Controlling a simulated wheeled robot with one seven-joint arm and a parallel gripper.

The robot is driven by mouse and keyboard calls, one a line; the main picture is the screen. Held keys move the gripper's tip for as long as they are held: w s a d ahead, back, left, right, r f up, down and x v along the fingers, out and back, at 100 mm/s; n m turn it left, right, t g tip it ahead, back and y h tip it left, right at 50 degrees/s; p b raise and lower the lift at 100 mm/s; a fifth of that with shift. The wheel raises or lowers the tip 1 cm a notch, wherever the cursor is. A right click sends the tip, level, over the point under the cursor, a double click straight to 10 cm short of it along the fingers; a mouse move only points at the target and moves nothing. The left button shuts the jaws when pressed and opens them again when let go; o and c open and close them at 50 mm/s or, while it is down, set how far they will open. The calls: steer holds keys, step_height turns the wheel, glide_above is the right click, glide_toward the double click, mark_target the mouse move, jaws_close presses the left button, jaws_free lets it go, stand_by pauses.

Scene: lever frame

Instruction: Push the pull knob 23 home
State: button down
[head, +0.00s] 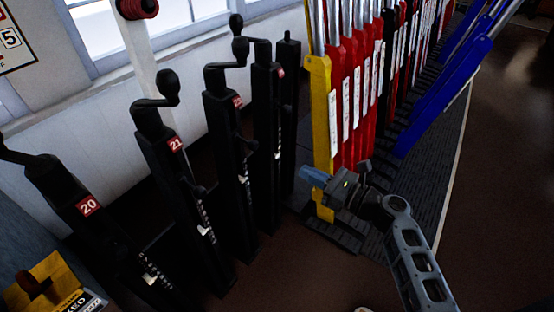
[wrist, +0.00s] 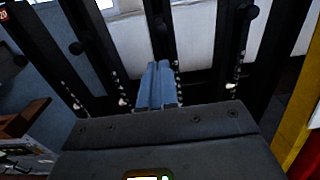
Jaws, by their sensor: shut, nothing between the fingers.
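The post with the smudged red label (head: 281,73), fourth in the row and after 20 and 21, seems to be number 23. Its black body (head: 266,140) stands upright with a crank on top. Its pull knob is a small dark shape I cannot clearly make out in the head view. In the wrist view, a round black knob (wrist: 249,12) on the right-hand post is probably it; how far it sticks out is unclear. My gripper (head: 308,173) is shut and empty, right of the posts and apart from them. Its blue fingers (wrist: 158,72) point toward the posts.
Posts labelled 20 (head: 88,206) and 21 (head: 175,144) stand to the left, with cranks on top. A yellow lever (head: 320,130) stands close behind my gripper, beside several red levers (head: 350,95). Brown floor (head: 265,270) is clear in front.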

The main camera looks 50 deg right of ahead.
steer(key=p, duration=0.1)
glide_toward(256, 147)
steer(key=w, duration=0.5)
steer(key=shift+w+d+f, duration=0.1)
steer(key=shift+w, duration=0.05)
steer(key=shift+w+f, duration=0.1)
steer(key=shift+w, duration=0.65)
steer(key=w, duration=0.2)
steer(key=shift+w, duration=0.55)
steer(key=shift+a+r, duration=0.2)
